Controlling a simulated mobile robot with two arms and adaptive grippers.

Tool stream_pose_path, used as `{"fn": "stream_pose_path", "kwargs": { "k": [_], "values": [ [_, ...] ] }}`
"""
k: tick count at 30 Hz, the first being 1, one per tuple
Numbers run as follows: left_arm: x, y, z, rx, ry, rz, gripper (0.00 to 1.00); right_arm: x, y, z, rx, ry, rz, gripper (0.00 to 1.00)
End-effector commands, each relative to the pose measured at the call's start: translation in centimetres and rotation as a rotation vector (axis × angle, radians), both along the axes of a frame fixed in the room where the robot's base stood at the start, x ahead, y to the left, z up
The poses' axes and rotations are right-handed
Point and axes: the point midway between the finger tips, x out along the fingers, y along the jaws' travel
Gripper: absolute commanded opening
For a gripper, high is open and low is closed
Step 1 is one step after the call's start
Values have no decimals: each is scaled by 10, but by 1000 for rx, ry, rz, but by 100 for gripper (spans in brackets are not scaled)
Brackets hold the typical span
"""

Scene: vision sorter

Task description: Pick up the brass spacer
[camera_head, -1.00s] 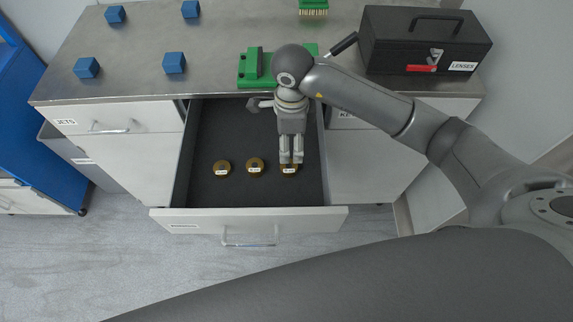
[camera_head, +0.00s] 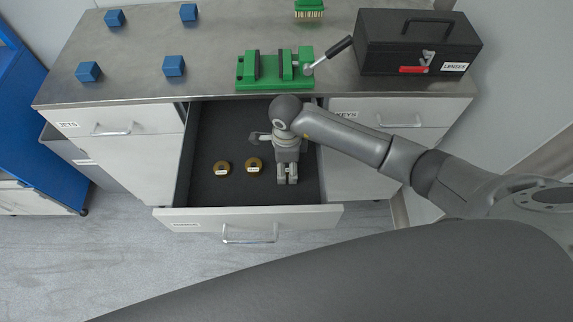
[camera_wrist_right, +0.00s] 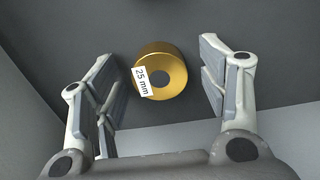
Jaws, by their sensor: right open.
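A brass spacer (camera_wrist_right: 160,75) with a dark centre hole and a white "25 mm" label shows in the right wrist view, on the dark drawer floor. My right gripper (camera_wrist_right: 158,66) is open, with one finger on each side of this spacer and gaps between. In the head view my right gripper (camera_head: 288,173) points down into the open drawer (camera_head: 232,125) and hides that spacer. Two more brass spacers, a left one (camera_head: 222,168) and a middle one (camera_head: 254,165), lie to its left; their labels are too small to read. My left gripper is not in view.
The drawer's front wall (camera_head: 247,219) is close to the gripper. On the worktop above stand a green vise (camera_head: 268,72), a black toolbox (camera_head: 415,45), several blue blocks (camera_head: 174,66) and a green piece with pins (camera_head: 309,10). The drawer's left part is free.

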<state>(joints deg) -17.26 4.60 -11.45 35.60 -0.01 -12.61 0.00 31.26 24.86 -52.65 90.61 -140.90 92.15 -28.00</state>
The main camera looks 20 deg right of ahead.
Motion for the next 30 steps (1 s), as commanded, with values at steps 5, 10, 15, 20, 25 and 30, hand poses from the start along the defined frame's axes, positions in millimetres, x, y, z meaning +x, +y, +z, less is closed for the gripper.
{"fn": "stream_pose_path", "kwargs": {
  "k": [5,10,15,20,25,30],
  "values": [
    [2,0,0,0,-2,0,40,0,0,0,0,0,0,56],
    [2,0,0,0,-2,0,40,0,0,0,0,0,0,35],
    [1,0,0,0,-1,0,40,0,0,0,0,0,0,13],
    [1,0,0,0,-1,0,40,0,0,1,1,-1,0,8],
    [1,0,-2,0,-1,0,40,1,0,6,1,-3,1,8],
    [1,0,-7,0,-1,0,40,2,0,33,1,-7,3,8]
  ]
}}
